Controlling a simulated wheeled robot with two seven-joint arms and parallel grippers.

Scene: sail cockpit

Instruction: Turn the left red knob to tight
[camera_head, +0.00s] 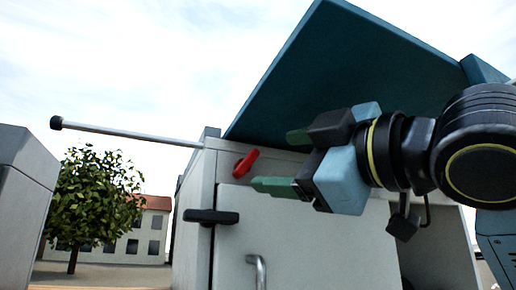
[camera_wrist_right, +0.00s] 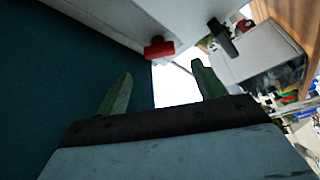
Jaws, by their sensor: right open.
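The red knob (camera_head: 245,163) sits on the front upper edge of the pale cabinet, left of my right gripper in the head view. In the right wrist view the red knob (camera_wrist_right: 158,47) lies beyond the fingertips, roughly between their lines. My right gripper (camera_head: 280,162) has green fingers spread apart with nothing between them. It points left toward the knob and appears apart from it. The open fingers also show in the right wrist view (camera_wrist_right: 162,76). My left gripper is not in view.
A black handle (camera_head: 211,217) juts from the cabinet's corner below the knob. A metal rod (camera_head: 130,133) with a black tip extends left. A teal slanted panel (camera_head: 350,75) rises above the gripper. The pale door (camera_head: 300,250) has a curved metal handle (camera_head: 258,270).

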